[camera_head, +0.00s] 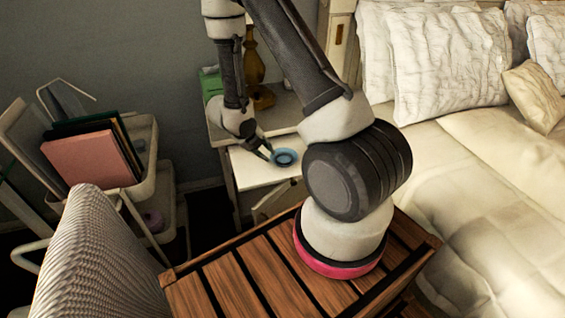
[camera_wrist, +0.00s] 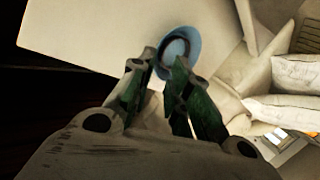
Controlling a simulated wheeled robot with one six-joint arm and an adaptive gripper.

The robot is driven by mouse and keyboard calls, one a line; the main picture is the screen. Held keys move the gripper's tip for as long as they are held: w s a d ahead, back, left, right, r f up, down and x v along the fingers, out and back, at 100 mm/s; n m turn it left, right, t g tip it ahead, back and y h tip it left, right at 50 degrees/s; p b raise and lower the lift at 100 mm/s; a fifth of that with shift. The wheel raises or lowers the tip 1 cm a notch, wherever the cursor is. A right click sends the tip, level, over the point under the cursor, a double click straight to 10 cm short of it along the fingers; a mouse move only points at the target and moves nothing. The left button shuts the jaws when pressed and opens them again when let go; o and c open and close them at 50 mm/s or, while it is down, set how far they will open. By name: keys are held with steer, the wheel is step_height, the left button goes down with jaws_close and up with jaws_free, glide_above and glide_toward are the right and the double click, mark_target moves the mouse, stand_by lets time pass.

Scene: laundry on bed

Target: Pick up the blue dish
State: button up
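The blue dish (camera_head: 285,157) is small and round and lies on the white top of the nightstand (camera_head: 252,172). In the wrist view the blue dish (camera_wrist: 178,47) shows just beyond my fingertips, partly covered by them. My gripper (camera_head: 267,154) is at the left edge of the dish in the head view. In the wrist view my gripper (camera_wrist: 165,72) has its two fingers spread apart with a gap between them, and nothing is held in it. I cannot tell whether a fingertip touches the dish.
A brown lamp base (camera_head: 256,70) and a green box (camera_head: 210,84) stand behind on the nightstand. The bed with pillows (camera_head: 450,65) is at the right. A cart (camera_head: 150,165) with folders (camera_head: 95,150) and a wicker chair back (camera_head: 95,260) are at the left.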

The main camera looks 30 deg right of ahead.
mark_target(274, 167)
steer(key=x, duration=0.7)
steer(key=shift+s+d+f, duration=0.1)
steer(key=shift+s+f, duration=0.05)
steer(key=shift+f, duration=0.25)
jaws_close()
